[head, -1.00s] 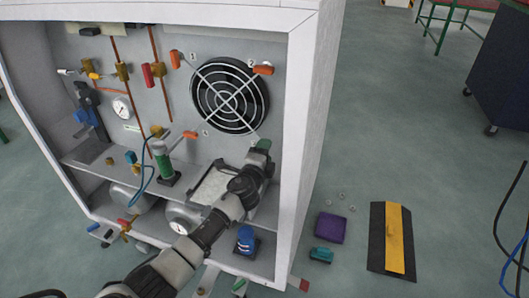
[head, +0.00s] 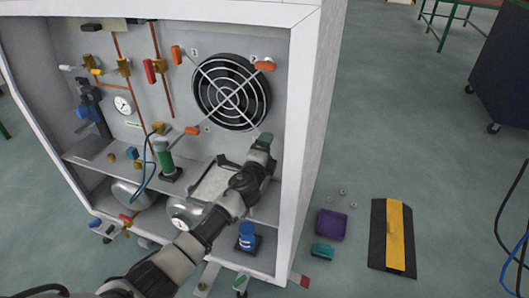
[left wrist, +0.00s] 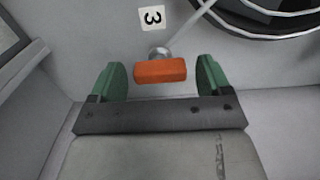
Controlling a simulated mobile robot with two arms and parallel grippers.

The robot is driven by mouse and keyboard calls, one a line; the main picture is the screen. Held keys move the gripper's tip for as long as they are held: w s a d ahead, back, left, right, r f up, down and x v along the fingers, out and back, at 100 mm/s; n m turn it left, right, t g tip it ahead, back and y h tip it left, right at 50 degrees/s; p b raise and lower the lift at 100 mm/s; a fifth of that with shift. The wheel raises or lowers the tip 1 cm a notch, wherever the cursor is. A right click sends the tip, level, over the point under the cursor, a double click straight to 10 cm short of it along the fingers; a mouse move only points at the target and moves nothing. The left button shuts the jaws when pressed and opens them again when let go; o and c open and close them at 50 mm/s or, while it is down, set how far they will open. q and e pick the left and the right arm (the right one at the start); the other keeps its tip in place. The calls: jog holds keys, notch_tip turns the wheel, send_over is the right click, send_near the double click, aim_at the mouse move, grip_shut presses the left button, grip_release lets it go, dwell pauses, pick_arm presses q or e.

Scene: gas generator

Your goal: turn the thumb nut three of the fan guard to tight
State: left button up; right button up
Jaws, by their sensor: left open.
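In the left wrist view, thumb nut three (left wrist: 160,71) is an orange bar lying level in the picture on a round metal stud. A label with a 3 (left wrist: 152,17) is above it. My left gripper (left wrist: 162,76) is open, with one green finger on each side of the nut and a gap at both ends. In the head view my left gripper (head: 264,140) is at the fan guard's (head: 231,93) lower right corner and hides the nut. The guard's other orange nuts (head: 265,65) (head: 176,55) (head: 192,131) are visible. My right gripper is not in view.
A green-topped cylinder (head: 163,155) stands on the shelf left of my arm. A blue bottle (head: 247,235) stands below. The cabinet's right wall (head: 297,140) is close beside my gripper. A purple tray (head: 332,224) and a black-yellow ramp (head: 394,240) lie on the floor.

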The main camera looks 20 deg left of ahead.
pick_arm(q)
jog(key=s+p, duration=0.2)
jog(key=s, duration=0.8)
jog(key=shift+s+a, duration=0.2)
jog(key=shift+s, duration=0.2)
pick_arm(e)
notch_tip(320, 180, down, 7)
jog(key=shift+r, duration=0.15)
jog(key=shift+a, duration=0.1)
